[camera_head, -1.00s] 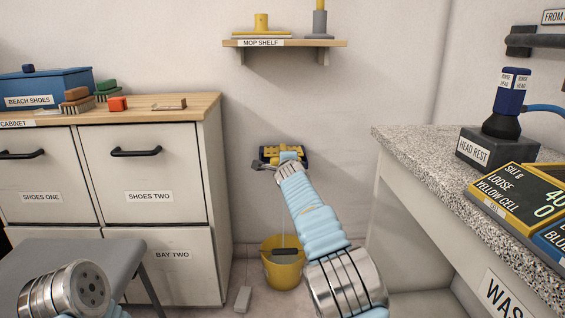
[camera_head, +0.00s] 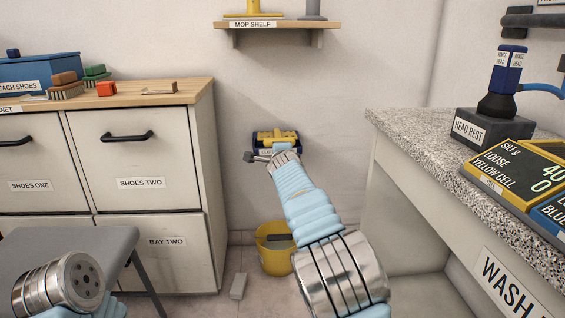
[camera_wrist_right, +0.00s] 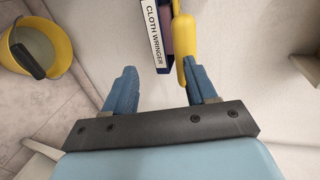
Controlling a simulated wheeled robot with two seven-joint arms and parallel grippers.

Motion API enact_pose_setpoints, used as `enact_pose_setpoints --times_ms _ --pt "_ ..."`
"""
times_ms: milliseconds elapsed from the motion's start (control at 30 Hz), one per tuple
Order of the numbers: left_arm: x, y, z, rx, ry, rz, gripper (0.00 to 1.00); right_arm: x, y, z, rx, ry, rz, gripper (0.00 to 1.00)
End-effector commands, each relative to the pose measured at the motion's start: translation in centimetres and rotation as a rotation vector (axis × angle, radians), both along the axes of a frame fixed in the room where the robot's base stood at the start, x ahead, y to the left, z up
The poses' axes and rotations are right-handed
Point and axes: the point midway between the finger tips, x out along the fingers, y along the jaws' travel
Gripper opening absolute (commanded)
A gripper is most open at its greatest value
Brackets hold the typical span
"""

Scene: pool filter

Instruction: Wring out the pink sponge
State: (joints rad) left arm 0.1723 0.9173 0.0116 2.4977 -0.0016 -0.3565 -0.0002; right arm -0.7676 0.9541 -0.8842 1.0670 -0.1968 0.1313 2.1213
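A yellow bar (camera_wrist_right: 181,45) of the wringer lies close to the inner side of the right-hand finger. Part of the wringer is hidden by my right arm in the head view.
A yellow bucket (camera_head: 273,257) with a dark grey piece across its opening stands below the wringer, also visible in the right wrist view (camera_wrist_right: 50,33). A pale block (camera_head: 238,286) lies on the floor. The speckled counter (camera_head: 415,130) is right; cabinets (camera_head: 140,165) and a grey stool (camera_head: 75,252) are left.

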Motion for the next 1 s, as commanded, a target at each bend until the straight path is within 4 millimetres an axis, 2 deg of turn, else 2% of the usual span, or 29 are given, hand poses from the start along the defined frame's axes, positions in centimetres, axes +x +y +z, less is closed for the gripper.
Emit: enact_pose_setpoints --times_ms 67,200,400,567,833,1000 --pt "0.0 0.0 -1.0 0.000 -0.001 0.000 0.87 -2.0 0.2 0.3 0.005 -0.004 0.004 0.55" --pt "0.0 0.0 -0.8 0.000 -0.002 0.002 0.87 -5.4 0.3 1.9 0.006 -0.010 0.006 0.55" --pt "0.1 0.0 -0.7 0.000 -0.003 0.001 0.87 -8.6 0.1 3.0 0.005 -0.015 0.005 0.55" --pt "0.1 0.0 -0.7 0.000 -0.003 0.001 0.87 -9.7 0.0 3.3 0.006 -0.017 0.004 0.55" --pt "0.1 0.0 -0.7 0.000 -0.002 0.001 0.87 -9.8 -0.1 3.4 0.006 -0.017 0.003 0.54" --pt "0.0 0.0 0.6 0.000 -0.001 0.000 0.87 -10.1 -0.1 4.5 -0.043 0.000 0.015 0.28"
